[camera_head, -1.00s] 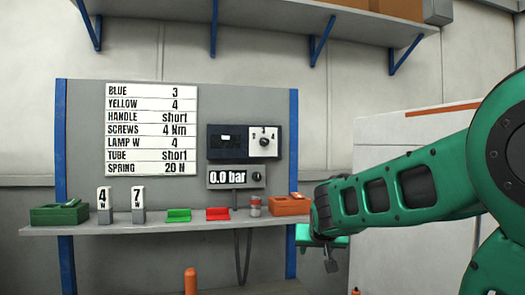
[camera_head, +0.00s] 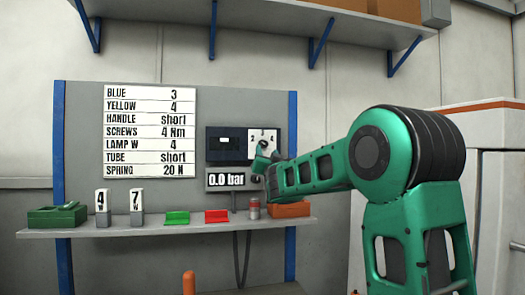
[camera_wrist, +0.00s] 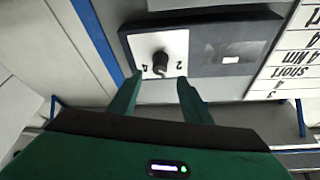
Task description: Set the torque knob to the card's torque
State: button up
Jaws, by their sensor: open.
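The card (camera_head: 150,131) on the back panel reads SCREWS 4 Nm among its rows. The dark torque knob (camera_wrist: 160,60) sits on a white dial plate (camera_wrist: 141,47); the marks 2 and 4 show beside it, upside down in the wrist view. In the head view the dial plate (camera_head: 258,135) shows 2, 3 and 4, with my gripper (camera_head: 264,155) in front of its lower part. In the wrist view my gripper (camera_wrist: 158,82) is open and empty, its fingertips just short of the knob, one to either side. I cannot tell which mark the knob points to.
The shelf (camera_head: 160,226) holds a green box (camera_head: 58,215), two number blocks, a green tray (camera_head: 177,217), a red tray (camera_head: 217,215), a small can (camera_head: 254,209) and an orange box (camera_head: 290,209).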

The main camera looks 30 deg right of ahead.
aim_at(265, 145)
jog(key=x, duration=0.7)
jog(key=shift+w+d, duration=0.1)
jog(key=shift+w, duration=0.1)
jog(key=c, duration=1)
